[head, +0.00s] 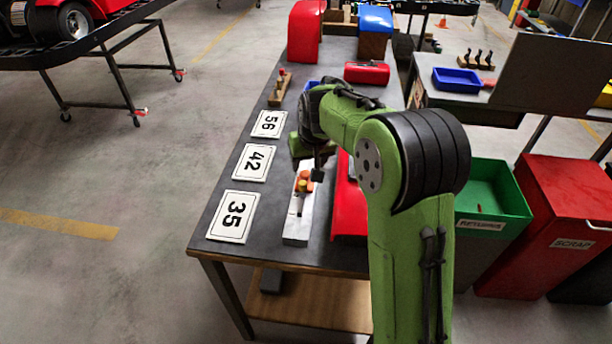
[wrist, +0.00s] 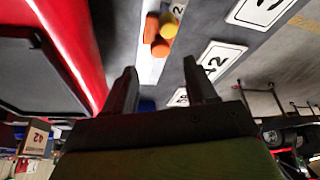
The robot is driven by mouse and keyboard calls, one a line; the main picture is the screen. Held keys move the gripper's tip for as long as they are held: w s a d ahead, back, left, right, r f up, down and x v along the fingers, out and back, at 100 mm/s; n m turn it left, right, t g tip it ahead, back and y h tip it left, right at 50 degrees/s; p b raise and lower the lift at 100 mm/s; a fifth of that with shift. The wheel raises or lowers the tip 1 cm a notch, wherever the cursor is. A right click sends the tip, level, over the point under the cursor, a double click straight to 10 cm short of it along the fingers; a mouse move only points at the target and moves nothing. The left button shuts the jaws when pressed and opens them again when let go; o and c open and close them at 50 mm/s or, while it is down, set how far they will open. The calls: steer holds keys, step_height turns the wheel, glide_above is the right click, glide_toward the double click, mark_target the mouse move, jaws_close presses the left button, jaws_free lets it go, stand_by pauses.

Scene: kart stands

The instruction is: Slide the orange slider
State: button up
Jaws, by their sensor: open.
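The orange slider (head: 305,185) sits on a pale metal rail (head: 297,229) near the front of the dark table. A yellow knob (head: 302,185) is with it. In the wrist view the orange slider (wrist: 152,28) shows as rounded orange pieces beside the yellow knob (wrist: 169,25), on the rail (wrist: 150,67). My gripper (head: 309,172) is over the rail, just behind the slider in the head view. In the wrist view my gripper (wrist: 158,74) has its two fingers wide apart with nothing between them. The slider appears beyond the fingertips, apart from them. My arm partly hides the rail's far end.
Number cards 35 (head: 233,217), 42 (head: 254,162) and 56 (head: 269,124) lie left of the rail. A red case (head: 344,215) stands close to its right. A wooden block with pegs (head: 280,89) is farther back. Green (head: 490,190) and red (head: 565,205) bins stand right of the table.

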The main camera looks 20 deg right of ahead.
mark_target(305, 173)
steer(key=b+x, duration=0.1)
steer(key=x, duration=0.5)
steer(key=shift+r, duration=0.1)
jaws_close()
